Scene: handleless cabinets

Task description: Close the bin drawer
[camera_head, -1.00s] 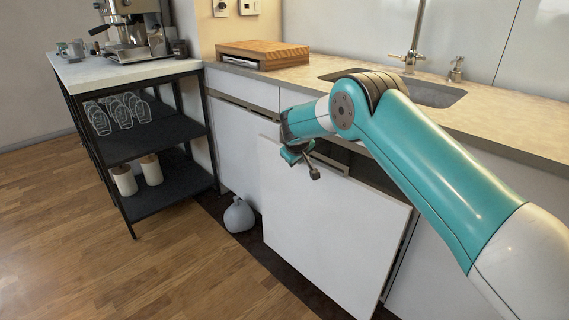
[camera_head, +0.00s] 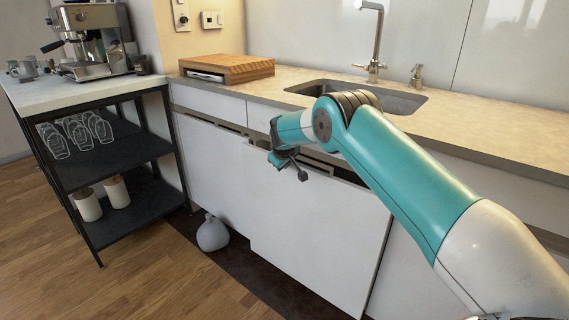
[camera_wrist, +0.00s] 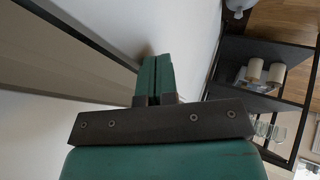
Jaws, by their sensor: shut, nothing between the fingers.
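The bin drawer (camera_head: 310,232) is a white, handleless front below the counter, near the sink. It stands out a little from the cabinet fronts beside it, with a dark gap along its top edge. My gripper (camera_head: 301,174) is at the upper part of this front, towards its left side. In the wrist view my gripper (camera_wrist: 155,62) has its teal fingers shut together with nothing between them. The fingertips are close to a white panel (camera_wrist: 185,30); I cannot tell whether they touch it.
A grey vase (camera_head: 212,234) stands on the floor left of the drawer. A black shelf cart (camera_head: 110,152) with glasses and jars stands farther left. A wooden board (camera_head: 228,68) and the sink (camera_head: 395,100) are on the counter. The wooden floor at front left is clear.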

